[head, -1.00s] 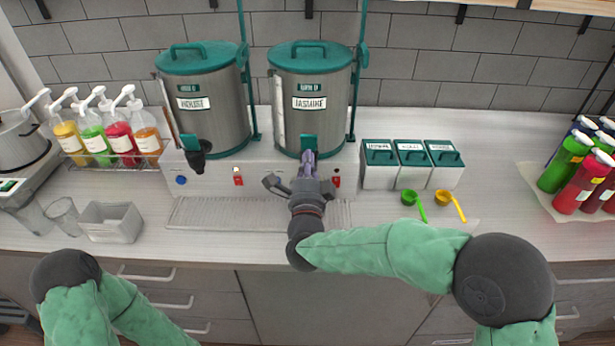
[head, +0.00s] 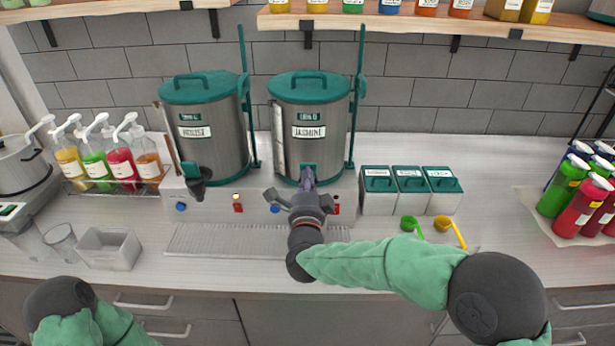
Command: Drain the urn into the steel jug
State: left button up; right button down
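Two steel urns with teal lids stand at the back of the counter, the left urn (head: 215,145) and the right urn, labelled Jasmine (head: 310,150). The left urn has a black tap (head: 198,188) at its front. My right gripper (head: 308,180) is at the front of the right urn, low down where its tap sits. It hides most of that tap, and I cannot tell whether its fingers are closed on it. My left gripper is out of view; only part of my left arm shows at the lower left. I see no steel jug.
A ribbed drip tray (head: 215,240) lies below the urns. Syrup pump bottles (head: 118,165) and an empty grey bin (head: 108,249) are at left. Teal-lidded canisters (head: 410,190) and two scoops (head: 445,223) are at right, with more bottles (head: 580,200) beyond.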

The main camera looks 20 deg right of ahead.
jog(key=shift+w+r+g+p, duration=0.1)
jog(key=shift+r+g+p, duration=0.15)
jog(key=shift+p, duration=0.2)
jog(key=g+p, duration=0.1)
jog(key=p, duration=0.2)
jog(key=w+r+g+y+p, duration=0.1)
jog(key=g+p, duration=0.1)
jog(key=p, duration=0.1)
jog(key=g+p, duration=0.1)
jog(key=p, duration=0.2)
jog(key=shift+w+d+r, duration=0.15)
jog(key=shift+d+r, duration=0.05)
jog(key=shift+r, duration=0.05)
jog(key=shift+w+f+g+p, duration=0.1)
jog(key=shift+g+p, duration=0.25)
jog(key=shift+p, duration=0.3)
jog(key=shift+f, duration=0.15)
dwell(0.6)
